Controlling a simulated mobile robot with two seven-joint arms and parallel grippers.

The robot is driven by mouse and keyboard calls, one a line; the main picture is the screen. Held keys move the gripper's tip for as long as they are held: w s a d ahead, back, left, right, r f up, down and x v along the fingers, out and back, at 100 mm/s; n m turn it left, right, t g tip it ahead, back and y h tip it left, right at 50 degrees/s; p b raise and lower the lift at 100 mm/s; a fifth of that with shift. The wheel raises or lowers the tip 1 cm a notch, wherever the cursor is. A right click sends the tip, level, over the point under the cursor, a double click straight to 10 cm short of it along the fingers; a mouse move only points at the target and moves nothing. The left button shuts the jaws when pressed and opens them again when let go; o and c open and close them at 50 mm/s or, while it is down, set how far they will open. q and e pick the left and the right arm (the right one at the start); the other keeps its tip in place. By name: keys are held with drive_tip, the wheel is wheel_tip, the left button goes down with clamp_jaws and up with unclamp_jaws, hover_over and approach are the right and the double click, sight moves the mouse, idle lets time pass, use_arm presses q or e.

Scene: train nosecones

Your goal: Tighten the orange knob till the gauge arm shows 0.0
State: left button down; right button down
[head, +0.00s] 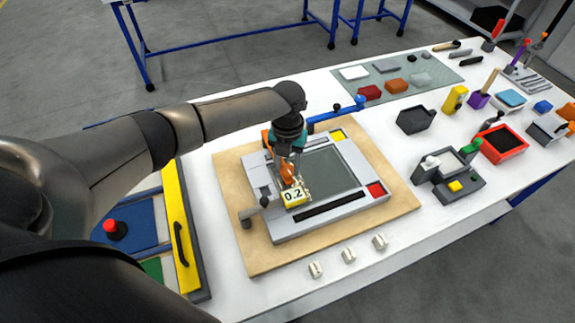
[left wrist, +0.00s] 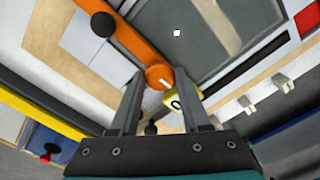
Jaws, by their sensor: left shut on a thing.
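The orange knob (left wrist: 158,77) sits at the end of an orange bar (left wrist: 135,45) in the left wrist view and bears a white mark. My left gripper (left wrist: 160,78) has its two fingers on either side of the knob, shut on it. In the head view my left gripper (head: 288,160) comes down over the grey fixture (head: 345,205) and mostly hides the knob. The gauge tag (head: 294,196) is yellow and white and reads 0.2 beside the gripper. It is partly visible in the left wrist view (left wrist: 180,102), showing a 0. My right gripper is not in view.
The fixture lies on a wooden board (head: 240,190) on the white table. Small white blocks (head: 348,256) stand in front. A yellow-handled drawer unit (head: 180,225) is at left. Several tools and bins, including a red bin (head: 503,143), crowd the right side.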

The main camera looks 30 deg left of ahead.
sight(288, 169)
use_arm(q)
drive_tip(key=shift+m, duration=1.6)
drive_tip(key=shift+c, duration=1.8)
unclamp_jaws()
wheel_tip(288, 169, up, 15)
drive_tip(key=shift+r, duration=0.15)
